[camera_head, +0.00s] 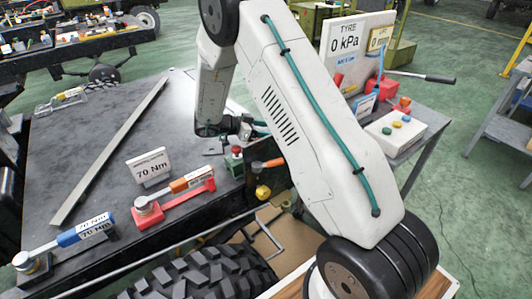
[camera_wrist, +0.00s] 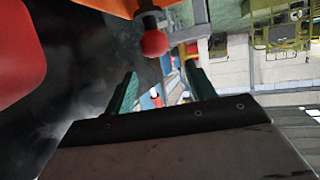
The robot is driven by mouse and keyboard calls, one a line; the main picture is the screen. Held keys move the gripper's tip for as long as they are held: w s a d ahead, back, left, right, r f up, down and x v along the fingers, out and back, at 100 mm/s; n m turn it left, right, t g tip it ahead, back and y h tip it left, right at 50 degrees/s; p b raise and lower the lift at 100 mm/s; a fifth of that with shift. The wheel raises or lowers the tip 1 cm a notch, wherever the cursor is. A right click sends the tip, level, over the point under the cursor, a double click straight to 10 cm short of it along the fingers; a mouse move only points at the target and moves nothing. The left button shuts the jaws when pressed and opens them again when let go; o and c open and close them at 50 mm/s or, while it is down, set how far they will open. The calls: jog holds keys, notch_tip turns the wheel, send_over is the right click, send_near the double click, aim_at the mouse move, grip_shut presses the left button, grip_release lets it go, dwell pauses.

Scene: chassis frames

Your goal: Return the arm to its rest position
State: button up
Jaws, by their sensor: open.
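My arm reaches across the head view, its white link with a green hose bending down to the dark table (camera_head: 95,125). My gripper (camera_head: 252,128) is low over the table's right part, close to small red and green parts (camera_head: 236,158); contact cannot be told. In the wrist view my gripper (camera_wrist: 162,90) shows two green fingers spread apart, with nothing held between them. A red ball (camera_wrist: 154,43) on a dark stem is beyond the fingertips. A large red shape (camera_wrist: 18,45) fills the upper left corner, too close to identify.
A tyre (camera_head: 205,276) is in front. A TYRE panel (camera_head: 348,38) and a button box (camera_head: 401,133) stand right.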

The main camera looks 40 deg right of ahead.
jog(key=v, duration=0.3)
jog(key=shift+a, duration=0.2)
jog(key=shift+w+r, duration=0.1)
